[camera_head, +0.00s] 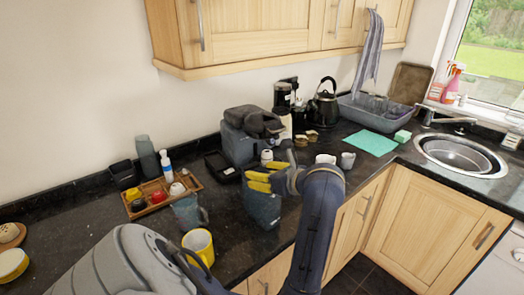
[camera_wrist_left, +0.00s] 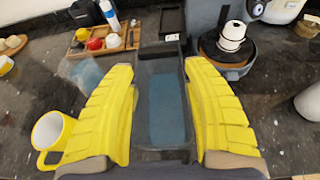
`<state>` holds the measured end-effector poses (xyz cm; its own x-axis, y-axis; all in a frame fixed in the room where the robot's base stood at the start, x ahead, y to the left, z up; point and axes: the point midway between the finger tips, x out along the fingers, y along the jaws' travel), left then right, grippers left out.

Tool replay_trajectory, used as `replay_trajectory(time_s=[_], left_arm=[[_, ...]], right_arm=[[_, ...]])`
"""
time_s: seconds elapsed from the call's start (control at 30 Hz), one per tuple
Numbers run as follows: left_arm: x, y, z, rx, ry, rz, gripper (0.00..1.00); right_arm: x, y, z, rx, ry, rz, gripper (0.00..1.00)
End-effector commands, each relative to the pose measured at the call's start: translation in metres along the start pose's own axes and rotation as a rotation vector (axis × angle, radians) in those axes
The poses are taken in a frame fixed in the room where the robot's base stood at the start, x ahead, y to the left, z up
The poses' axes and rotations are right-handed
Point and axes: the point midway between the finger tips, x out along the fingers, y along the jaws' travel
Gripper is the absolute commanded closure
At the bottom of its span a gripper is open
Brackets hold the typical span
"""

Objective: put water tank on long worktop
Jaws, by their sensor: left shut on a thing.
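The water tank (camera_head: 262,208) is a dark grey, open-topped, see-through container. In the head view it is upright at the front of the long worktop (camera_head: 130,232), below my left gripper (camera_head: 262,180). My left gripper's yellow fingers are shut on the tank, one on each side. In the left wrist view the tank (camera_wrist_left: 165,105) lies between the fingers, and I look down into its bluish inside. I cannot tell whether its base touches the worktop. My right gripper is not in view.
A yellow mug (camera_head: 198,244) and a clear jug (camera_head: 187,213) stand left of the tank. A wooden tray (camera_head: 137,209) with small items is behind them. A grey coffee machine (camera_head: 240,143) stands behind the tank; white cups (camera_head: 347,160) are to the right.

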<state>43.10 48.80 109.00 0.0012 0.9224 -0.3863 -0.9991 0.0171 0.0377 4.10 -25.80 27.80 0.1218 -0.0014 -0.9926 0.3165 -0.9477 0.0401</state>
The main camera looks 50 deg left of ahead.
Motion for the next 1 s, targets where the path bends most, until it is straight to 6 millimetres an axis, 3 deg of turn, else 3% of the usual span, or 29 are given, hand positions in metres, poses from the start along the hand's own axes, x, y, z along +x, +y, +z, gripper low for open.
replay_trajectory(time_s=[0.03,0.07,0.2,0.6,1.0], left_arm=[[0.000,0.000,0.000,0.001,-0.002,0.001,0.96],[0.000,0.000,-0.001,0.001,0.000,0.000,0.44],[0.000,0.000,-0.001,0.001,0.000,0.000,0.28],[-0.002,0.000,0.002,-0.001,0.000,-0.001,0.26],[-0.035,0.000,0.002,0.000,0.002,-0.002,0.26]], right_arm=[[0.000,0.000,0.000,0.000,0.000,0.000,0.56],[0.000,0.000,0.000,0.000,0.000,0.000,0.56],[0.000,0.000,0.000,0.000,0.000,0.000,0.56],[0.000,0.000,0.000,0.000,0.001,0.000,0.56],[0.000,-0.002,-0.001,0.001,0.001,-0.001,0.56]])
